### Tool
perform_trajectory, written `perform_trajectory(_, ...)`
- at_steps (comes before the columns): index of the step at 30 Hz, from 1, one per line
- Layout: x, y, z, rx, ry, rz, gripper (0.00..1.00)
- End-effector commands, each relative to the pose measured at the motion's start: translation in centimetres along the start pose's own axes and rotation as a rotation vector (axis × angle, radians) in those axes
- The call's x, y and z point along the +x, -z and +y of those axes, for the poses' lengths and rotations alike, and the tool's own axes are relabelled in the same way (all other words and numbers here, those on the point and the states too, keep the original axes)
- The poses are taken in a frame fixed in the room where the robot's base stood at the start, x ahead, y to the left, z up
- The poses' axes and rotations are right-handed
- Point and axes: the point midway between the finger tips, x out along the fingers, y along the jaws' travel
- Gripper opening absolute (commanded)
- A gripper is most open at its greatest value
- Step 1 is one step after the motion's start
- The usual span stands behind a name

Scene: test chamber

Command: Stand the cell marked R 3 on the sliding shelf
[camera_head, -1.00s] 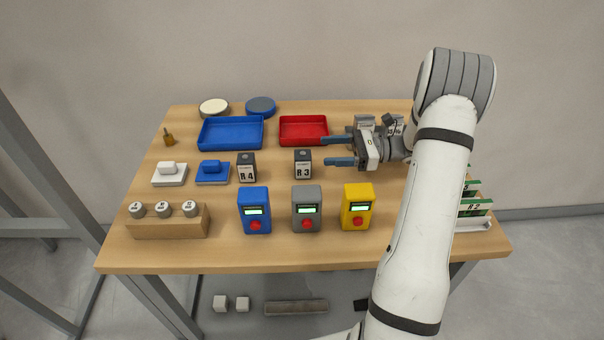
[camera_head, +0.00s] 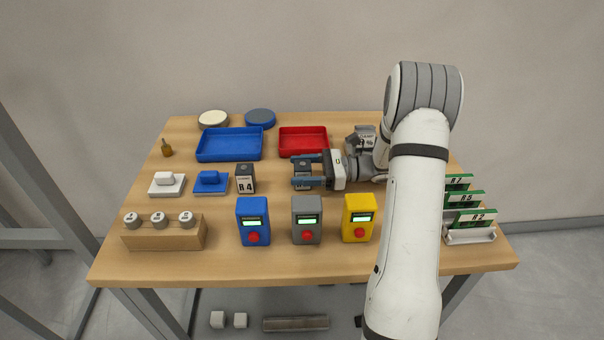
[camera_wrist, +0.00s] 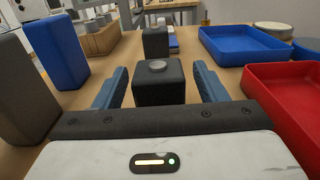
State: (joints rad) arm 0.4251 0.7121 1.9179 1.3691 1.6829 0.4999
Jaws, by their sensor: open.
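The cell marked R 3 (camera_head: 303,170) is a dark block with a round cap and a pale label, upright on the table. My gripper (camera_head: 296,171) is open, with its blue fingers on either side of this cell. In the wrist view the cell (camera_wrist: 158,84) stands between the two fingers, with a gap visible on each side. Its label is mostly hidden by the near finger in the head view. A similar cell marked R 4 (camera_head: 245,179) stands to the left. I cannot make out the sliding shelf in either view.
Blue (camera_head: 253,210), grey (camera_head: 307,218) and yellow (camera_head: 358,217) boxes with red buttons stand in front. A blue tray (camera_head: 230,157) and a red tray (camera_head: 304,152) lie behind. Green cards in a white rack (camera_head: 470,236) are at right; a grey object (camera_head: 361,139) is partly hidden behind my arm.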

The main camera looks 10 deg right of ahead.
Motion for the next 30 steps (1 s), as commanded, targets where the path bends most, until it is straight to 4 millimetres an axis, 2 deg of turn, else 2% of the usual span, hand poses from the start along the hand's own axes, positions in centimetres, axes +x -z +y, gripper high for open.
perform_trajectory(5,-0.01,0.03,0.00,0.000,0.001,0.000,0.65)
perform_trajectory(26,-0.03,0.01,0.00,0.000,0.000,0.000,0.08)
perform_trajectory(30,-0.03,0.00,0.00,0.000,0.000,0.000,0.08)
